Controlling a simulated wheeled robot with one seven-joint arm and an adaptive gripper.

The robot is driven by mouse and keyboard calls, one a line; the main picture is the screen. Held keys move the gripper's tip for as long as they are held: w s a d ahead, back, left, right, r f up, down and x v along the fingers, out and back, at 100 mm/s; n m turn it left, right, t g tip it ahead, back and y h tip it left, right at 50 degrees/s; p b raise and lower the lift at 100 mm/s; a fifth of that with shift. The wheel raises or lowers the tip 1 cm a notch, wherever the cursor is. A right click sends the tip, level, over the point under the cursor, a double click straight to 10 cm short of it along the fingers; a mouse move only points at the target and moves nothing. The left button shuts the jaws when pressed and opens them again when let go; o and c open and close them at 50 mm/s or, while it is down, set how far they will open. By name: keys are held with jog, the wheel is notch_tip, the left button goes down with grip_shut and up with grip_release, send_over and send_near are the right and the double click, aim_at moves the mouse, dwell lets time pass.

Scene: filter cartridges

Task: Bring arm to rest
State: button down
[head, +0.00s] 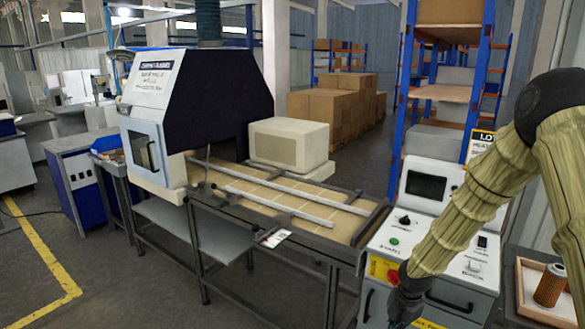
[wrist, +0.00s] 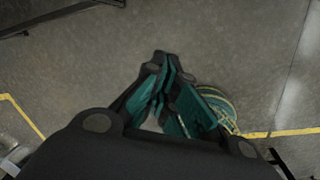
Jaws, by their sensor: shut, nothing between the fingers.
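My arm comes in from the right in the head view, in a pale ribbed sleeve, bent at the elbow with its lower part reaching down and left. My gripper (head: 402,305) hangs low in front of the white control cabinet, partly cut off by the frame's bottom edge. In the wrist view my gripper (wrist: 163,75) points at the bare floor. Its dark fingers with teal pads are shut and hold nothing. I cannot tell whether the gripper touches the cabinet.
The control cabinet (head: 455,262) stands behind my gripper. A copper-coloured filter cartridge (head: 549,285) stands in a wooden tray (head: 528,312) at the lower right. A conveyor table (head: 300,222) runs left to a dark-hooded machine (head: 215,85). Open floor (head: 110,260) lies at the left.

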jog(key=s+a+f+m+y, duration=0.1)
jog(key=s+a+f+m, duration=0.3)
jog(key=s, duration=0.3)
jog(key=s+a+f+m+g, duration=0.1)
jog(key=s+a+f+m, duration=0.1)
jog(key=s+f+m, duration=0.35)
jog(key=s+a+f+m+y, duration=0.1)
jog(key=s+a+f+m, duration=0.2)
jog(key=s+f, duration=0.4)
jog(key=s+f+m+h, duration=0.2)
jog(key=s+m, duration=0.9)
jog(key=s, duration=0.9)
jog(key=shift+s+d, duration=0.15)
jog(key=shift+d, duration=0.3)
jog(key=shift+a, duration=0.1)
